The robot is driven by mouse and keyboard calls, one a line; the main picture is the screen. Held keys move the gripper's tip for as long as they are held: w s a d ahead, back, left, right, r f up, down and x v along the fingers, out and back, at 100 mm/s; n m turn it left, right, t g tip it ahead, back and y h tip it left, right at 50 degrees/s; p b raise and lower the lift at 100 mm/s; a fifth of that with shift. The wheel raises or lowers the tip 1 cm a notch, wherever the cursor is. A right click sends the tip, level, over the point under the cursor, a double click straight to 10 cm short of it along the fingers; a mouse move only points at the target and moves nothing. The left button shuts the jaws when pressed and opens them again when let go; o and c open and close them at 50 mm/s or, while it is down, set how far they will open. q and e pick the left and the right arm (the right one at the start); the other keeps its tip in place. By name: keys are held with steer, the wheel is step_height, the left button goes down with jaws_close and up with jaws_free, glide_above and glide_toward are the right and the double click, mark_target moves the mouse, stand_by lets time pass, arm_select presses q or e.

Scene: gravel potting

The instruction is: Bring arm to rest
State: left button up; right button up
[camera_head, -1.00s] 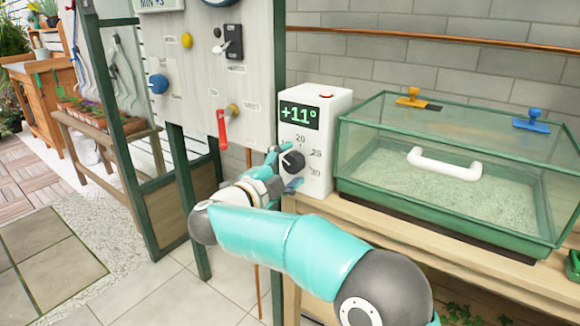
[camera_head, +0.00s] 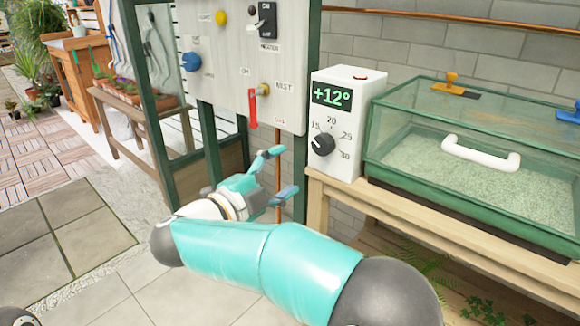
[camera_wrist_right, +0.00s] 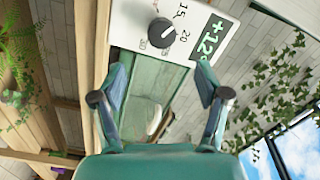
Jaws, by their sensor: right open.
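My right gripper (camera_head: 277,172) is open and empty, in front of the panel's lower right and left of the white thermostat box (camera_head: 342,125). Its two fingers stand apart in the right wrist view (camera_wrist_right: 160,88). The thermostat shows +12° on its green display, and its black dial (camera_head: 322,145) is free of the fingers. The dial also shows beyond the fingers in the right wrist view (camera_wrist_right: 163,32). My right arm's teal links stretch across the lower middle of the head view. My left gripper is not in view.
A glass-topped green propagator (camera_head: 465,165) with a white handle (camera_head: 481,152) stands on the wooden bench (camera_head: 425,222) at right. The grey panel (camera_head: 222,82) carries a red lever (camera_head: 253,108) and knobs. Paved floor (camera_head: 75,225) lies open at left.

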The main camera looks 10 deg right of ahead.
steer(key=w+d+f+n+t+y, duration=0.1)
steer(key=w+f+n+y, duration=0.25)
steer(key=f, duration=0.35)
steer(key=w+d+f+n+t+y, duration=0.1)
steer(key=w+f+n+y, duration=0.1)
steer(key=f+n, duration=0.35)
steer(key=w+d+f+n+t+y, duration=0.1)
steer(key=w+f+n+t+y, duration=0.15)
steer(key=f, duration=0.55)
steer(key=s+f+n+g+y, duration=0.25)
steer(key=s+f, duration=0.25)
steer(key=f, duration=0.4)
steer(key=s+d+f+n+g+y, duration=0.1)
steer(key=s+f+n+g+y, duration=0.15)
steer(key=s+f, duration=0.45)
steer(key=s+f+n+g+y, duration=0.2)
steer(key=s+f+n+g, duration=0.15)
steer(key=f, duration=0.65)
steer(key=s+f+n+g+y, duration=0.1)
steer(key=s+f+g+y, duration=0.15)
steer(key=s, duration=0.75)
steer(key=s+f+n+g+y, duration=0.1)
steer(key=s+f+g, duration=0.25)
steer(key=s, duration=0.65)
step_height(320, 180, up, 28)
steer(key=p, duration=2.7)
steer(key=shift+s+a+g+p, duration=0.2)
steer(key=shift+a+g+p, duration=0.05)
steer(key=shift+g+p, duration=0.15)
